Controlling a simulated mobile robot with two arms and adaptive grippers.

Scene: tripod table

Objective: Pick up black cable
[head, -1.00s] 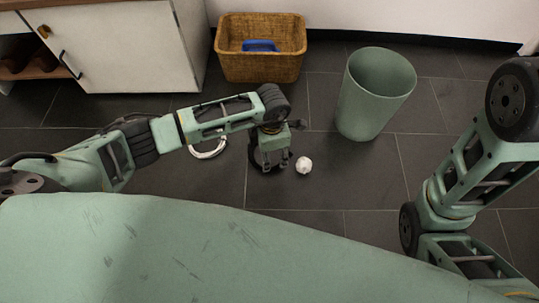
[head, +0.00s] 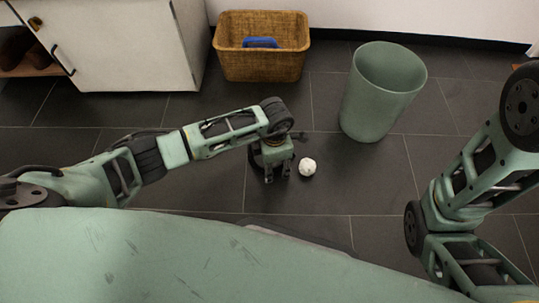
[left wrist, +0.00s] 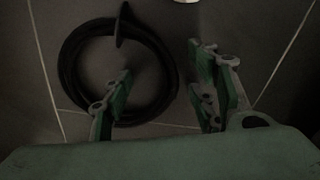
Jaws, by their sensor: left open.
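The black cable (left wrist: 68,62) lies coiled in a ring on the dark floor in the left wrist view, with a short piece crossing its far edge. In the head view it is hard to make out, dark against dark floor by the gripper. My left gripper (head: 276,178) points down at the floor.
A crumpled white ball (head: 308,167) lies just right of the left gripper. A green bin (head: 378,105) stands beyond it. A wicker basket (head: 262,65) with a blue item (head: 261,43) is at the wall. A white cabinet (head: 125,45) stands at the back left.

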